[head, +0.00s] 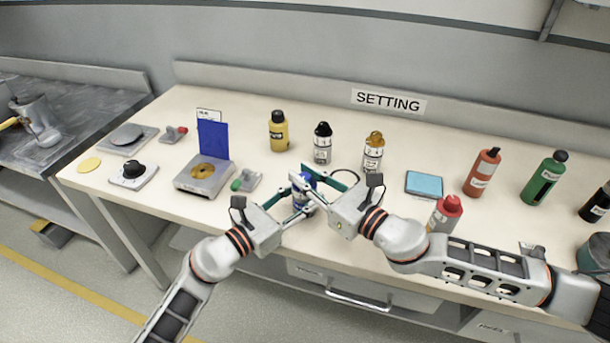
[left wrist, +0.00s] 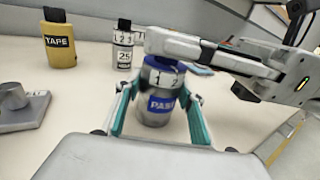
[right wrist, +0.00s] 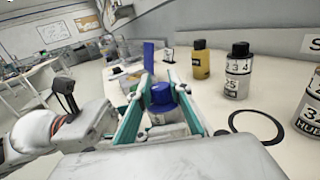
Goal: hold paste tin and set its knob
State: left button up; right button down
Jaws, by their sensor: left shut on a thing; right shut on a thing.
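The paste tin (left wrist: 157,105) is a grey can with a blue label reading "PAS", a white band with numbers 1 and 2, and a blue knob on top. In the head view it is mostly hidden between my grippers, with the blue knob (head: 305,179) showing. My left gripper (left wrist: 157,112) is shut on the tin's body, one finger on each side. My right gripper (right wrist: 160,92) comes from above and the right and is shut on the blue knob, which also shows in the right wrist view (right wrist: 162,94). The tin looks upright.
Behind stand a yellow tape bottle (head: 279,131), a black-capped numbered bottle (head: 322,144) and an orange-capped one (head: 373,152). A black ring (head: 346,177) lies near the right gripper. A red-capped bottle (head: 445,214) stands near my right arm. A blue pad (head: 424,184) lies right.

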jog(key=shift+n+g+y, duration=0.4)
jog(key=shift+g, duration=0.1)
jog(key=c, duration=1.8)
grip_release()
jog(key=v, duration=1.2)
